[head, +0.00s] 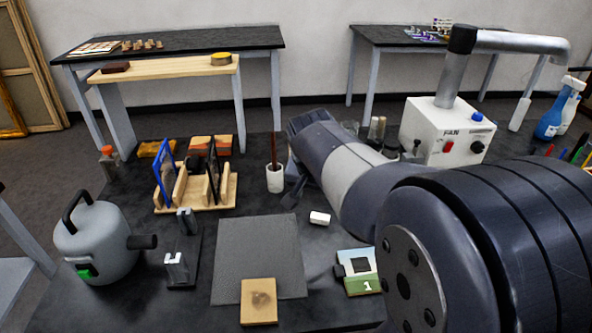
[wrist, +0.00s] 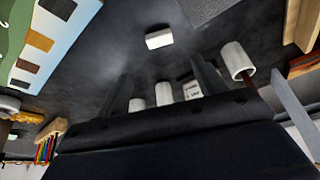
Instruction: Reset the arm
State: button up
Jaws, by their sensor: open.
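My arm reaches across the bench from the lower right of the head view. My gripper (head: 294,190) is partly hidden behind the arm, with a dark finger showing beside the white cup. In the wrist view, the two dark fingers of my gripper (wrist: 163,82) stand apart with nothing held between them. A small white block (head: 320,217) lies on the dark bench below the arm; it also shows beyond the fingers in the wrist view (wrist: 158,39).
A white cup (head: 274,180) with a brush and a wooden rack (head: 200,202) stand left of my gripper. A grey mat (head: 250,245), a wooden tile (head: 259,302) and a numbered card (head: 360,284) lie in front.

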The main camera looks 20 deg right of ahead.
aim_at(320, 217)
jog(key=b+x, duration=0.1)
jog(key=x, duration=1.1)
jog(key=shift+f, duration=0.4)
notch_tip(320, 217, up, 3)
jog(key=shift+f, duration=0.1)
jog(key=shift+r, duration=0.65)
jog(key=shift+f, duration=0.1)
